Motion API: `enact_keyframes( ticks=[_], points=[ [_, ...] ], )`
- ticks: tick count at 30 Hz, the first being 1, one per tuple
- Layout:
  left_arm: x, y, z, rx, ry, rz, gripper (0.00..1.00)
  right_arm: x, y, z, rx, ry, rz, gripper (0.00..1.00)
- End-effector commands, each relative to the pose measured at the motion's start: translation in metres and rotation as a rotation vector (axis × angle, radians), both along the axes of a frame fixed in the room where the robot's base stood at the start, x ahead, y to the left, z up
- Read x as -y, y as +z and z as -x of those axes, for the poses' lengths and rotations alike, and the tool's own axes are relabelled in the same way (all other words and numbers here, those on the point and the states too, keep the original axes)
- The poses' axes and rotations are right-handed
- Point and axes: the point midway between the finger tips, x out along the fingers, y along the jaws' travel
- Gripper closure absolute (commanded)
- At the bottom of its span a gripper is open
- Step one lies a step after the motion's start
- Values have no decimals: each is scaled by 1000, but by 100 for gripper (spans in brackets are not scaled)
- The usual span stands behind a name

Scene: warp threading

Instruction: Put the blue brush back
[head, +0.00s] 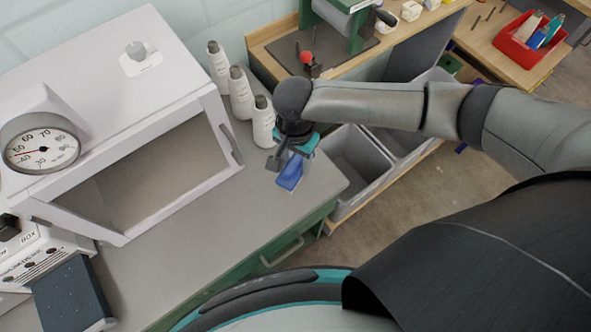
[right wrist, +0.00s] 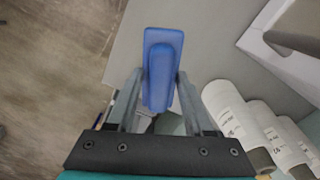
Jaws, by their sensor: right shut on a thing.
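The blue brush (head: 290,172) is in my right gripper (head: 284,160), over the right end of the grey worktop (head: 222,203). In the right wrist view the brush (right wrist: 163,52) sits between the two fingers of my right gripper (right wrist: 158,82), which are shut on it. Its broad blue end points away from the gripper. I cannot tell whether the brush touches the worktop. The wrist and gripper body hide part of it in the head view. My left gripper is not in view.
Several white bottles (head: 241,93) stand just behind and left of the brush. A white open-fronted cabinet (head: 190,112) with a dial (head: 42,148) fills the left. Grey bins (head: 352,170) are beyond the worktop's right edge. A red tray (head: 530,40) holds tools at the far right.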

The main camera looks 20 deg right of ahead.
Motion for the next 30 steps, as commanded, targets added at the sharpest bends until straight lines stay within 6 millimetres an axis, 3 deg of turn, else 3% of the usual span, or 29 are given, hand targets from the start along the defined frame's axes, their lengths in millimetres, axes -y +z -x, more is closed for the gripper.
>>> enact_keyframes(
  ticks=[12, 24, 25, 30],
  points=[
    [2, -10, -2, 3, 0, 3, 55, -1, -47, 0, 1, 0, -1, 100],
    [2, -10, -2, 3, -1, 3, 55, -1, -51, 0, 1, 0, -1, 100],
    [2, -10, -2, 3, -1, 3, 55, 0, -51, 0, 1, 1, -1, 47],
    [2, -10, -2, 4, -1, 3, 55, 0, -51, 0, 1, 1, -1, 28]
  ],
)
